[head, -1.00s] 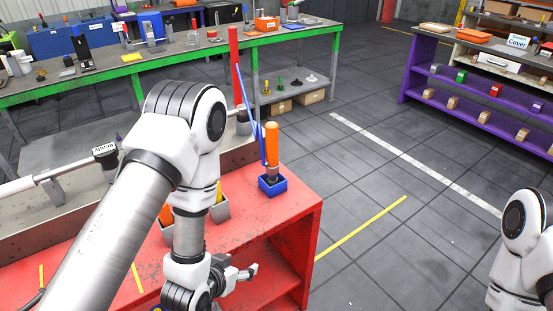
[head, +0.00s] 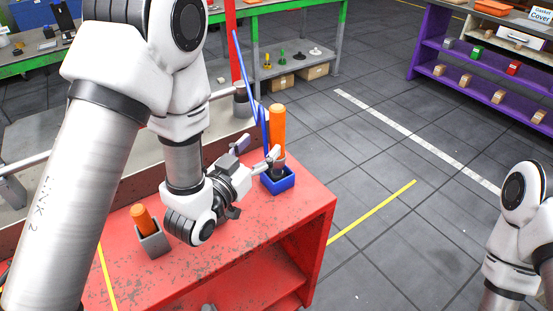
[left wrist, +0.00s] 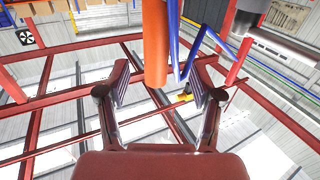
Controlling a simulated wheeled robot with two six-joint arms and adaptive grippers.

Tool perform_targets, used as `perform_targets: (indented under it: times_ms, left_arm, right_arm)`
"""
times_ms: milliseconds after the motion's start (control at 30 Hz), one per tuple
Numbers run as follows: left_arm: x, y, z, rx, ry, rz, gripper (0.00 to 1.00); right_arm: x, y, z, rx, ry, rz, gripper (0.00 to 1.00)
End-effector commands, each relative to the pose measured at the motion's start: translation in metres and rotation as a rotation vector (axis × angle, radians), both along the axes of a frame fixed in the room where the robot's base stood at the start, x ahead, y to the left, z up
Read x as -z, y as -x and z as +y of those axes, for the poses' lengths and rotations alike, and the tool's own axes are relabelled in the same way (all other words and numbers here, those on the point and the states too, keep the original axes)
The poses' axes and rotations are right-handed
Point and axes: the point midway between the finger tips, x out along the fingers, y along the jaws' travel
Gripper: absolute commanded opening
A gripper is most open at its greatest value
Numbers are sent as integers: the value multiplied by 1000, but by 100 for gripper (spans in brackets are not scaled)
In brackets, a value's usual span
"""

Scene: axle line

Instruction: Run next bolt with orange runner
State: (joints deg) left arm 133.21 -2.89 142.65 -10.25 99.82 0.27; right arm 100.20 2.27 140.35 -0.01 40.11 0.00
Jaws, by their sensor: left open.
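The orange runner (head: 278,128) stands upright in a small blue holder (head: 279,181) at the far right corner of the red bench; its lower shaft is dark. My left gripper (head: 256,155) is open just left of the runner, a little above the blue holder. In the left wrist view the runner (left wrist: 155,45) shows beyond and between the open fingertips (left wrist: 160,86); the fingers are not closed on it. No bolt can be made out clearly. My right gripper is out of frame.
A second orange-handled tool (head: 141,217) sits in a grey holder (head: 154,241) on the red bench (head: 225,260). A red post (head: 233,50) stands behind the cord. A green-edged table (head: 300,10) and purple shelves (head: 465,68) are farther back. The floor to the right is open.

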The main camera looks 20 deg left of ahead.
Motion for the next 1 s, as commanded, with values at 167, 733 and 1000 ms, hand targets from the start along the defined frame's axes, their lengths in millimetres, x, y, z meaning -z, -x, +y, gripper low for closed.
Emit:
perform_targets:
  times_ms: [167, 733, 1000]
  left_arm:
    - [28, -1, 0, 0, 0, 1, 66]
    - [25, -75, -19, 0, 0, 3, 66]
    - [26, -76, -19, -1, -1, 3, 37]
  right_arm:
    - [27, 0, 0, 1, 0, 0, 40]
    - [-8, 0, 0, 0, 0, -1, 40]
    - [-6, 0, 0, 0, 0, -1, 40]
